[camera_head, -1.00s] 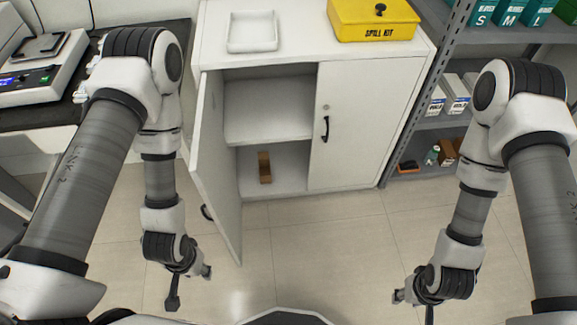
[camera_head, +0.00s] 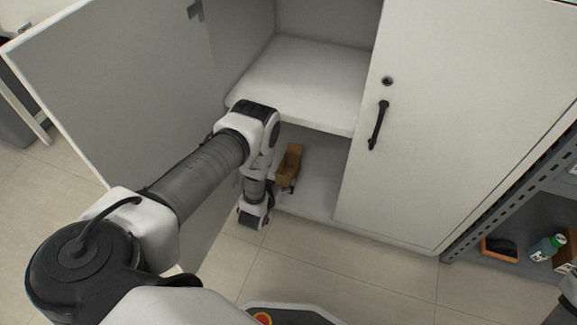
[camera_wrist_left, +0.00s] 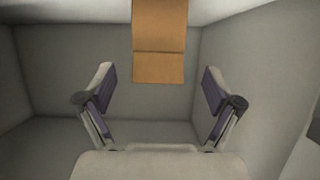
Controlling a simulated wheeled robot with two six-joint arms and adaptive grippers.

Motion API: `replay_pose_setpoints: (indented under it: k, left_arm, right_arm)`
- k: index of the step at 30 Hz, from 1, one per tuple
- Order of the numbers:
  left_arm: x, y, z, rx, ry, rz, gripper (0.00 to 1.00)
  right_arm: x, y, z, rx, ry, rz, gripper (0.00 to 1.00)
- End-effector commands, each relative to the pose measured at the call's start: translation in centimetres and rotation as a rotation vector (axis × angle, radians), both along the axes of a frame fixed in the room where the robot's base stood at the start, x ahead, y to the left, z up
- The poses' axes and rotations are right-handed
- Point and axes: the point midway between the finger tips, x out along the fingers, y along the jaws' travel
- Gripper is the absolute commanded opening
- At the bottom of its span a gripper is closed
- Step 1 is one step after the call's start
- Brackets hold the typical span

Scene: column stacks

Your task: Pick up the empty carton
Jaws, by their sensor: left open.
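The brown carton (camera_head: 291,163) stands on the lower floor of the open cabinet, under the shelf. It also shows in the left wrist view (camera_wrist_left: 159,40), at the top middle, with its lower end lying between the lines of my two fingers. My left arm reaches down into the lower cabinet opening. My left gripper (camera_wrist_left: 158,75) is open and empty, its fingers on either side and apart from the carton. In the head view the fingers are mostly hidden by the wrist, close to the carton.
The cabinet shelf (camera_head: 300,85) lies above the carton. The left door (camera_head: 110,85) stands open beside my left arm; the right door (camera_head: 450,120) is shut. A grey rack (camera_head: 530,205) with small items stands at right.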

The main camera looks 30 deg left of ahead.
Motion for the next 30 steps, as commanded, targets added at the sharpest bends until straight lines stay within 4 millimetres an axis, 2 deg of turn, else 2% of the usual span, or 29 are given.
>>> replay_pose_setpoints:
  k: [1,8,13,17,23,24,28,29,30]
  left_arm:
    - [0.5,0.3,-0.9,0.005,-0.017,0.002,0.92]
    - [3.2,0.9,-1.8,0.007,-0.026,0.003,0.92]
    - [6.0,1.2,-3.0,0.005,-0.027,0.003,0.92]
    - [7.5,1.6,-3.2,0.006,-0.024,0.003,0.92]
    - [7.6,1.6,-2.9,0.005,-0.021,0.002,0.92]
    - [7.6,1.6,-2.9,0.005,-0.021,0.002,0.85]
    - [7.6,1.6,-3.0,0.005,-0.021,0.002,0.39]
    - [7.6,1.6,-3.0,0.005,-0.021,0.002,0.33]
    - [7.6,1.6,-3.0,0.005,-0.021,0.002,0.32]
  right_arm:
    - [0.1,0.0,-1.0,0.0,-0.001,0.0,0.4]
    - [0.1,0.0,-2.6,0.0,-0.003,-0.001,0.4]
    - [0.2,-0.1,-5.3,0.0,-0.005,-0.004,0.4]
    - [0.2,-0.1,-5.9,-0.001,-0.006,-0.007,0.4]
    - [0.3,-0.1,-5.6,-0.001,-0.007,-0.007,0.4]
    - [0.3,-0.1,-5.6,-0.001,-0.007,-0.007,0.4]
    - [0.3,-0.1,-5.6,-0.001,-0.007,-0.007,0.4]
    - [0.2,-0.1,-5.6,-0.001,-0.007,-0.007,0.4]
    - [0.2,-0.1,-5.6,-0.001,-0.007,-0.007,0.4]
